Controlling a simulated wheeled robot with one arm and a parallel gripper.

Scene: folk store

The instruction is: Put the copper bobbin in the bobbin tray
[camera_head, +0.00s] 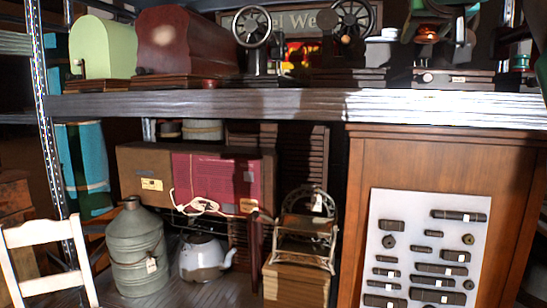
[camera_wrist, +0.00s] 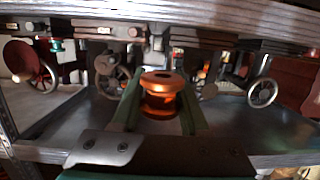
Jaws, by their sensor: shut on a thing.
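The copper bobbin (camera_wrist: 160,97) is held between the two green fingers of my gripper (camera_wrist: 160,112) in the wrist view. It sits upright between the fingertips, which touch it on both sides. In the head view the copper bobbin (camera_head: 427,34) shows at the upper right, in front of the shelf's machines, with my gripper (camera_head: 436,22) around it, partly cut by the top edge. I cannot pick out the bobbin tray for certain in either view.
The upper shelf's edge (camera_head: 240,104) runs across the head view. A green case (camera_head: 103,48), a wooden case (camera_head: 187,42) and machines with spoked wheels crowd it.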

